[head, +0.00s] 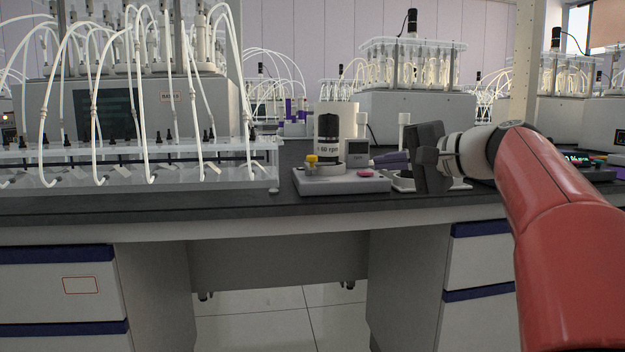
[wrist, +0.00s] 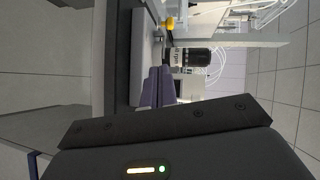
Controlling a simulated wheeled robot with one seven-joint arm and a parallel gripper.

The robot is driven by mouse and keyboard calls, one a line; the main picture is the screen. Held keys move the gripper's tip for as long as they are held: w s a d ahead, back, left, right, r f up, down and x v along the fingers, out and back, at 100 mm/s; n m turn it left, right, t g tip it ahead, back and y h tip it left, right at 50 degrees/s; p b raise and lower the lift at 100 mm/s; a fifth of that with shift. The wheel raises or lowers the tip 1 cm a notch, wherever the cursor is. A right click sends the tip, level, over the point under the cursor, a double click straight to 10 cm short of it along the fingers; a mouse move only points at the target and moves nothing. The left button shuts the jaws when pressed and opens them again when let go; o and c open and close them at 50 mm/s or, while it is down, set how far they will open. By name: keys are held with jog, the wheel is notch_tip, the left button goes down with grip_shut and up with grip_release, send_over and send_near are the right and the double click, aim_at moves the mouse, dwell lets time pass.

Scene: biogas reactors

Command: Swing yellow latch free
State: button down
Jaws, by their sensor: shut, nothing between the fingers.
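The yellow latch (head: 311,159) is a small yellow knob on the left part of a grey device base (head: 340,182) on the bench. A black motor cylinder (head: 328,127) stands upright just right of it. The yellow latch also shows in the wrist view (wrist: 168,24), near the top. My gripper (head: 392,162) is right of the device, low over the bench, pointing left toward it. Its purple-grey fingers (wrist: 158,86) lie together in the wrist view with nothing between them. A clear gap separates the fingertips from the latch.
A clear rack with white tubes (head: 140,165) fills the bench to the left. The bench's front edge (head: 200,217) runs below. Free floor lies under the bench.

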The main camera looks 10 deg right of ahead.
jog(key=shift+w+d+r+t+y, duration=0.2)
jog(key=shift+d+r+t+y, duration=0.15)
jog(key=shift+d+r, duration=0.4)
jog(key=shift+a, duration=0.1)
jog(key=x, duration=0.9)
jog(key=shift+w+a, duration=0.1)
jog(key=a, duration=0.2)
jog(key=w+a, duration=0.1)
jog(key=a, duration=0.1)
jog(key=shift+f, duration=0.35)
jog(key=shift+w+a, duration=0.1)
jog(key=shift+a, duration=0.05)
jog(key=shift+a, duration=0.1)
jog(key=shift+a+m+t+h, duration=0.15)
jog(key=shift+m+t+h, duration=0.1)
jog(key=shift+m+h, duration=0.2)
